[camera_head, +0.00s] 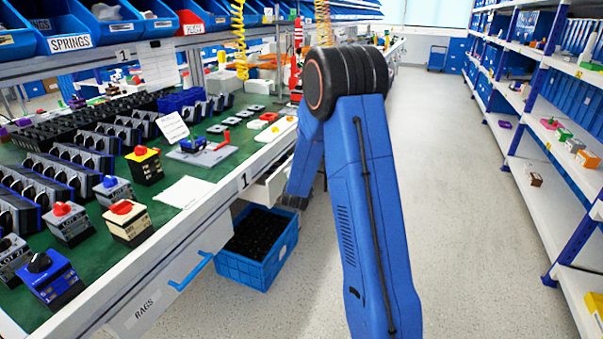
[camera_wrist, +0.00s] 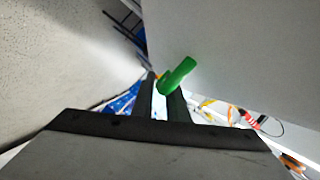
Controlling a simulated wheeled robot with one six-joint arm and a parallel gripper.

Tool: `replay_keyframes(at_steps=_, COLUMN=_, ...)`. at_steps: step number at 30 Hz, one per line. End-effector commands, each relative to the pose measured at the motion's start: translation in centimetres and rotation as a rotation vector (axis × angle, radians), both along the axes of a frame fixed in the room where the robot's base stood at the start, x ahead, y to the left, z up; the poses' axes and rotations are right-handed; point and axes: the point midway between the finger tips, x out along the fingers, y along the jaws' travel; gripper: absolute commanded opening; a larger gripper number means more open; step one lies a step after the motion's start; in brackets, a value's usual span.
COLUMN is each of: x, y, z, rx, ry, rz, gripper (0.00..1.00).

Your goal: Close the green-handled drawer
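The green handle (camera_wrist: 176,76) shows in the wrist view on a pale grey drawer front (camera_wrist: 240,50). My gripper (camera_wrist: 160,95) points toward it, with two dark fingers and a narrow bright gap between them. The handle's lower end is at the fingertips and overlaps them in the picture; I cannot tell whether they touch. In the head view a white drawer (camera_head: 262,191) stands out from under the bench, partly behind my blue arm. Its handle is hidden there, and my gripper is mostly hidden by my arm.
The workbench (camera_head: 215,200) carries rows of switches and boxes. A RAGS drawer with a blue handle (camera_head: 191,272) is nearer. A blue crate (camera_head: 257,250) of dark parts stands on the floor beneath. The aisle floor (camera_head: 460,220) is clear; shelves (camera_head: 540,190) stand right.

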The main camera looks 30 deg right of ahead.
Motion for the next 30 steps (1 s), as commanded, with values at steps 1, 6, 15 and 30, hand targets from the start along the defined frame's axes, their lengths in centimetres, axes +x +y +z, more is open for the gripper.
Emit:
replay_keyframes(at_steps=1, x=0.0, y=0.0, z=0.0, rx=0.000, ry=0.000, rz=0.000, gripper=0.00)
replay_keyframes(at_steps=6, x=0.0, y=0.0, z=0.0, rx=0.000, ry=0.000, rz=0.000, gripper=0.00)
replay_keyframes(at_steps=15, x=2.6, y=2.1, z=0.0, rx=-0.001, ry=0.000, rz=0.003, gripper=0.00)
replay_keyframes(at_steps=30, x=3.5, y=2.8, z=0.0, rx=0.000, ry=-0.001, rz=0.003, gripper=0.17)
